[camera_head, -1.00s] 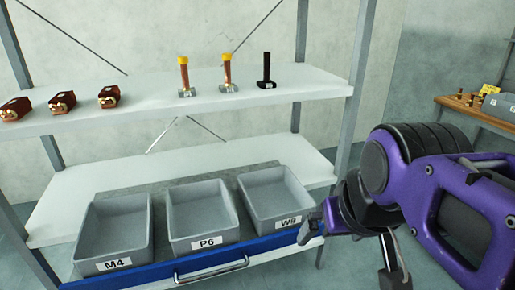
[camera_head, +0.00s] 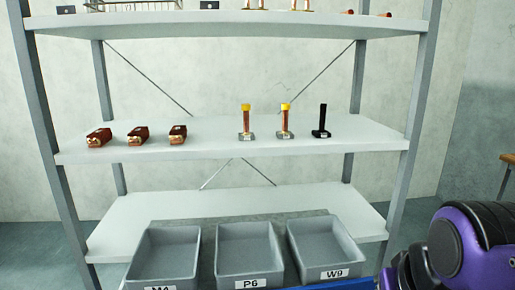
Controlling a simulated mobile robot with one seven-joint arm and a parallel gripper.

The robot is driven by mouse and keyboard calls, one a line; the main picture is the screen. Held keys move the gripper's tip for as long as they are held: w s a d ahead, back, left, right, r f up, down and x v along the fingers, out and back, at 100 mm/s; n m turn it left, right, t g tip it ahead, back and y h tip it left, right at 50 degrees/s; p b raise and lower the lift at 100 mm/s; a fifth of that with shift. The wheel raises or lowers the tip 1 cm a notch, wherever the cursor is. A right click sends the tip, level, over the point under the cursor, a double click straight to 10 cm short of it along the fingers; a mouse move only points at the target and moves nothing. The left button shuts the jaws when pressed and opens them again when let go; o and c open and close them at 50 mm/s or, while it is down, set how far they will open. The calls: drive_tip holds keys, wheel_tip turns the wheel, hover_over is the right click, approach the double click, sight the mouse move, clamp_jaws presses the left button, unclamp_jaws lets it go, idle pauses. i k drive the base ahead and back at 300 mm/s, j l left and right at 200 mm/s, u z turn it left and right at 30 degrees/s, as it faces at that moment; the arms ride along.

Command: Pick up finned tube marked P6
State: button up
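Two upright copper-coloured tubes with yellow caps, a left one (camera_head: 246,122) and a right one (camera_head: 285,121), stand on small grey bases on the middle shelf (camera_head: 220,151). A similar black upright piece (camera_head: 322,122) stands to their right. Small tags show at their bases, but the marks are too small to read, so I cannot tell which piece is marked P6. A grey bin labelled P6 (camera_head: 249,270) stands below, between bins labelled M4 (camera_head: 163,269) and W9 (camera_head: 332,262). Part of my purple arm shows at lower right, far from the tubes. My gripper's fingers are out of frame.
Three dark red blocks with copper-coloured ends (camera_head: 138,136) lie on the middle shelf's left. The top shelf (camera_head: 230,17) carries a wire basket (camera_head: 135,5) and several small parts. Grey posts (camera_head: 412,110) bound the rack. The middle shelf's front is clear.

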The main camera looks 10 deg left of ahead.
sight(99, 137)
drive_tip(key=u, duration=1.55)
